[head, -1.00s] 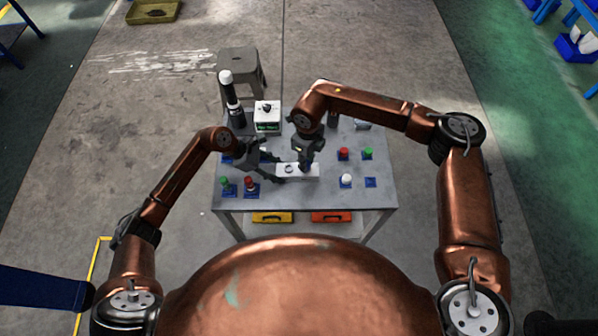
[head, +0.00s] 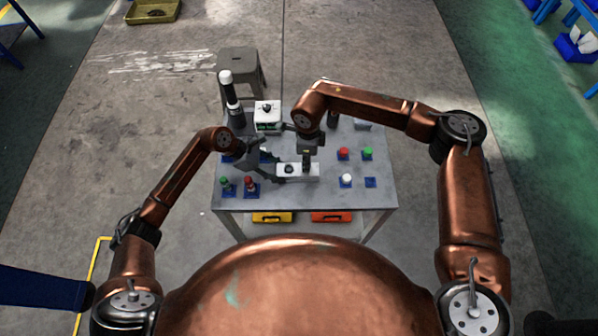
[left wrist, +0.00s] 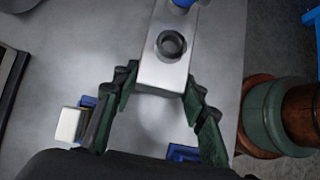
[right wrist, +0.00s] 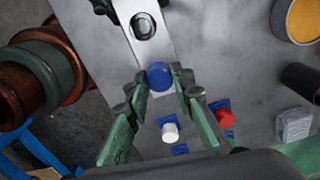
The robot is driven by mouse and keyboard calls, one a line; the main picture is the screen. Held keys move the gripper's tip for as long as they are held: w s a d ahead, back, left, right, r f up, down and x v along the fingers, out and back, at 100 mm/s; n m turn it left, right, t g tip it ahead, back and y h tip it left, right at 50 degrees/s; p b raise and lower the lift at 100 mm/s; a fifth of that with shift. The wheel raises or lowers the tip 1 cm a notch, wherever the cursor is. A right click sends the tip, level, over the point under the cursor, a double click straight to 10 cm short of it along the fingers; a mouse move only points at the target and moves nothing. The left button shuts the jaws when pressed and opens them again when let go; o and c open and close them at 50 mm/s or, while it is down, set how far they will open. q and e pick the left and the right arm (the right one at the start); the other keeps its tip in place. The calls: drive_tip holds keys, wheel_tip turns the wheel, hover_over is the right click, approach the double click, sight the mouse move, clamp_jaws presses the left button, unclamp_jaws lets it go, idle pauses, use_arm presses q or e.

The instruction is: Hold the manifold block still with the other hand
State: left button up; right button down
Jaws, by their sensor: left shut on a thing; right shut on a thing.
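The manifold block (head: 312,174) is a pale, box-shaped bar lying on the table near its front middle. In the left wrist view the block (left wrist: 160,70) has a dark round port on top. My left gripper (head: 279,176) is shut on the block's left end, with a finger on each side. My right gripper (head: 306,168) points down over the other end. In the right wrist view its fingers are shut around a blue round-topped part (right wrist: 159,77) at the block's end. How deep this part sits in the block is hidden.
On the grey table (head: 375,197), red (head: 344,153), green (head: 367,153) and white-topped (head: 346,180) parts stand on blue bases to the right. Green (head: 225,183) and red (head: 249,183) ones stand front left. A white box (head: 267,112) and black-white cylinder (head: 231,95) stand behind.

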drive_tip(key=n, duration=0.4)
drive_tip(key=shift+r, duration=0.1)
drive_tip(key=shift+n, duration=0.3)
drive_tip(key=shift+n, duration=0.4)
drive_tip(key=n, duration=0.4)
drive_tip(key=n, duration=0.5)
drive_tip(key=shift+n, duration=0.3)
